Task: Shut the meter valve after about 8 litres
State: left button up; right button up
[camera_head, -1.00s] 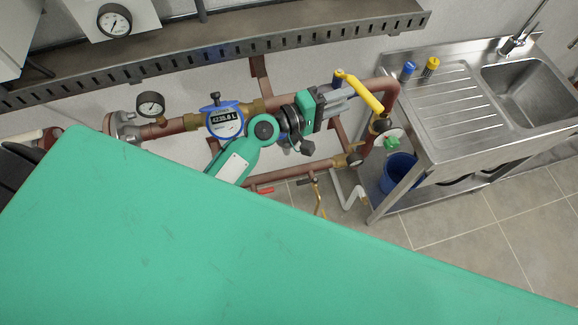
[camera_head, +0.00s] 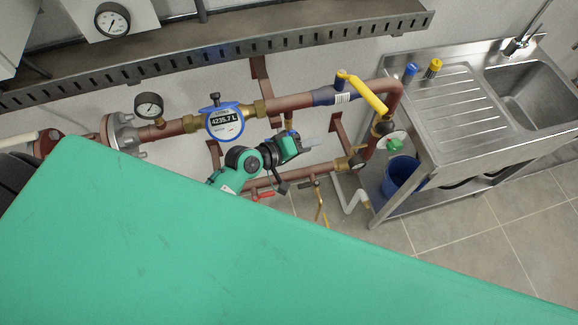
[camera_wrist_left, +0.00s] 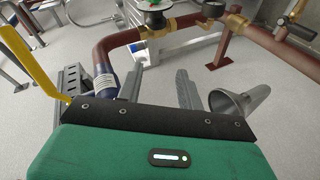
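The blue water meter (camera_head: 224,122) sits in the copper pipe, and its display reads about 4235.7 L. The yellow valve lever (camera_head: 364,93) is on the same pipe to the right, slanting down to the right across the pipe near the bend. It also shows at the left edge of the left wrist view (camera_wrist_left: 30,62). My left gripper (camera_head: 308,144) is below the upper pipe, apart from the lever. In the left wrist view its two fingers (camera_wrist_left: 158,88) stand apart with nothing between them. My right gripper is not in view.
A lower pipe with a red-handled tap (camera_head: 262,195) runs beneath. A perforated tray (camera_head: 215,57) runs above the pipe. A pressure gauge (camera_head: 149,105) stands left of the meter.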

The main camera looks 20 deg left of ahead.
pick_arm(q)
jog(key=s+a+f+m+g+y, duration=0.1)
jog(key=s+a+f+y, duration=0.1)
jog(key=f, duration=0.7)
jog(key=shift+s+a+f, duration=0.3)
jog(key=shift+s+a, duration=0.25)
jog(key=shift+a, duration=0.25)
jog(key=shift+c, duration=0.3)
